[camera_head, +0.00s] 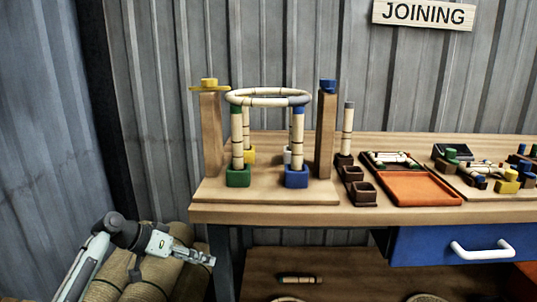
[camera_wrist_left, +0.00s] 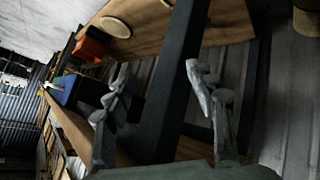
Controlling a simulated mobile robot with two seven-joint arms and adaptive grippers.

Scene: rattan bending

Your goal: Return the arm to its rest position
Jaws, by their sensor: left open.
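My left arm (camera_head: 128,232) comes in from the lower left in the head view. Its gripper (camera_head: 203,258) is left of the workbench (camera_head: 400,213) and lower than its top, in front of rattan rolls. In the left wrist view, the two fingers of my left gripper (camera_wrist_left: 160,100) stand apart with nothing between them. The dark table leg (camera_wrist_left: 178,75) shows behind the gap. My right gripper is in neither view.
On the bench stands a rattan frame with a ring (camera_head: 267,97) between two wooden posts. An orange tray (camera_head: 422,186) and small coloured parts are to its right. Rattan rolls (camera_head: 150,280) stand near my left arm. A blue drawer (camera_head: 425,247) is under the bench top.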

